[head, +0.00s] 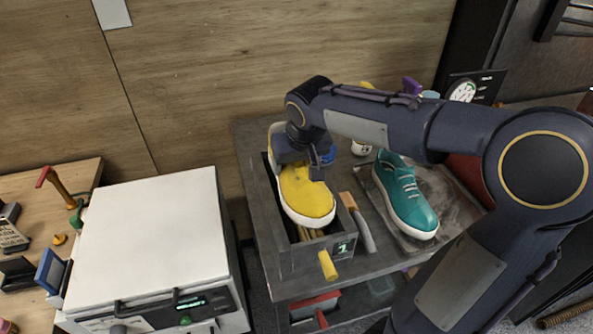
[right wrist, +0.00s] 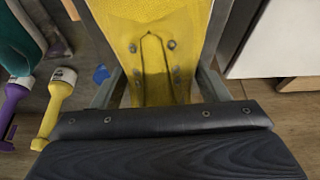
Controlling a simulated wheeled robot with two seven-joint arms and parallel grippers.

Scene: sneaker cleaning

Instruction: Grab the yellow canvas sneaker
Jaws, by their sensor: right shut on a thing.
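The yellow canvas sneaker (head: 302,190) has a white sole and sits over a grey bin (head: 268,222) on the grey cart, toe toward the front. My right gripper (head: 306,160) is at the shoe's upper from above and is shut on it. In the right wrist view, the yellow canvas (right wrist: 150,40) with its eyelets lies between the fingers of the gripper (right wrist: 165,92). I cannot tell whether the sole touches the bin. My left gripper is not in view.
A teal sneaker (head: 405,195) lies on a tray (head: 455,197) to the right. A brush (head: 358,222) lies between bin and tray. A white box-shaped machine (head: 150,240) stands left of the cart. A wooden wall (head: 270,50) rises behind.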

